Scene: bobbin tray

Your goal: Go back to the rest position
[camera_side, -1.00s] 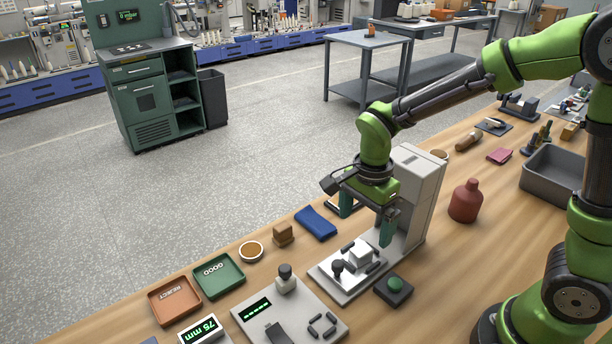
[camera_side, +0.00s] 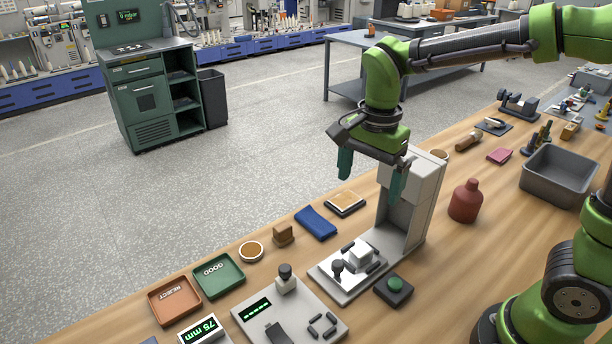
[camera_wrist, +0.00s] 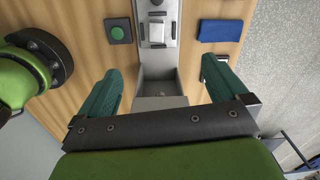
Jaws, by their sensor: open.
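My gripper (camera_side: 371,180) is open and empty, raised in the air in front of the upper part of the grey press-like station (camera_side: 407,200). In the wrist view its two green fingers (camera_wrist: 166,88) are spread wide, with the station's column and base between and beyond them. A white block (camera_side: 359,257) sits in the fixture on the station's base plate, well below the fingers and apart from them. It also shows in the wrist view (camera_wrist: 157,33).
A black box with a green button (camera_side: 394,287) stands beside the station. A red bottle (camera_side: 465,201) and a grey bin (camera_side: 556,177) stand to the right. A blue cloth (camera_side: 316,223), a green GOOD tray (camera_side: 218,276) and an orange REJECT tray (camera_side: 174,301) lie to the left.

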